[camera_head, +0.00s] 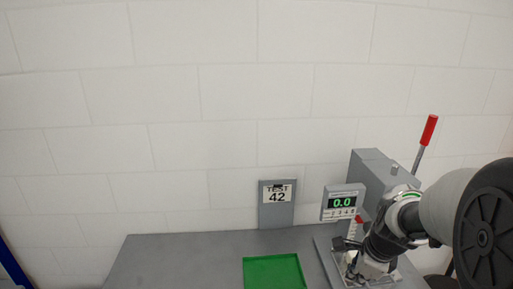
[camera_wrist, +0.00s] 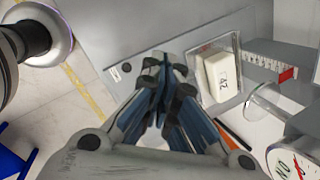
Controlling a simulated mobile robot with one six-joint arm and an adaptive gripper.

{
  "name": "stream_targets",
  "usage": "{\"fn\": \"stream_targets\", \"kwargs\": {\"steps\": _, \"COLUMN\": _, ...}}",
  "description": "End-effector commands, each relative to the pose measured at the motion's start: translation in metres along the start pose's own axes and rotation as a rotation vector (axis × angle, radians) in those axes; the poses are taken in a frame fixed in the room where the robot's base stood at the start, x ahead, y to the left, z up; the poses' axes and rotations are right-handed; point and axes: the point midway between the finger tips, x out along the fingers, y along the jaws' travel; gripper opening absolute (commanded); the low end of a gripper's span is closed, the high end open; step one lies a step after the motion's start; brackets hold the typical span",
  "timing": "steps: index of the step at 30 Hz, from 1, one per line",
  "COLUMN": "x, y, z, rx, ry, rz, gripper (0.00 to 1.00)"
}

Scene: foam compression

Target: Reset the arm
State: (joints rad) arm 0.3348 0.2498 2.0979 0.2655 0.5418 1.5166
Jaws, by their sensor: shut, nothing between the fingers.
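My gripper (camera_head: 362,268) is at the lower right in the head view, low in front of the testing machine. In the wrist view my gripper (camera_wrist: 164,72) has its dark fingers together with nothing between them. A pale block marked 42 (camera_wrist: 222,76) sits in a clear-walled holder (camera_wrist: 236,47) to the right of the fingers, apart from them. In the head view my arm partly hides the machine's base (camera_head: 324,262).
The grey machine (camera_head: 370,170) has a red-handled lever (camera_head: 429,130) raised and a display (camera_head: 342,202) reading 0.0. A green tray (camera_head: 273,272) lies on the grey table (camera_head: 180,262). A sign (camera_head: 277,205) reads TEST 42. The table's left side is clear.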

Motion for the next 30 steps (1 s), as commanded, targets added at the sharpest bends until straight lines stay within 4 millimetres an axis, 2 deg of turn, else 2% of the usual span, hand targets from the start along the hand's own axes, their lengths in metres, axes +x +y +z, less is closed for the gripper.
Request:
{"fn": "stream_targets", "kwargs": {"steps": 3, "x": -0.035, "y": 0.036, "z": 0.022, "rx": -0.373, "ry": -0.007, "rz": -0.024, "gripper": 0.00}}
{"fn": "stream_targets", "kwargs": {"steps": 9, "x": -0.081, "y": 0.107, "z": 0.037, "rx": -1.002, "ry": 0.008, "rz": -0.056, "gripper": 0.00}}
{"fn": "stream_targets", "kwargs": {"steps": 15, "x": -0.103, "y": 0.179, "z": 0.029, "rx": -1.588, "ry": 0.053, "rz": -0.082, "gripper": 0.00}}
{"fn": "stream_targets", "kwargs": {"steps": 18, "x": -0.106, "y": 0.205, "z": 0.021, "rx": -1.810, "ry": 0.079, "rz": -0.089, "gripper": 0.00}}
{"fn": "stream_targets", "kwargs": {"steps": 21, "x": -0.107, "y": 0.222, "z": 0.014, "rx": -1.961, "ry": 0.099, "rz": -0.090, "gripper": 0.00}}
{"fn": "stream_targets", "kwargs": {"steps": 24, "x": -0.107, "y": 0.230, "z": 0.010, "rx": -2.043, "ry": 0.112, "rz": -0.089, "gripper": 0.00}}
{"fn": "stream_targets", "kwargs": {"steps": 30, "x": -0.108, "y": 0.232, "z": 0.009, "rx": -2.071, "ry": 0.114, "rz": -0.087, "gripper": 0.00}}
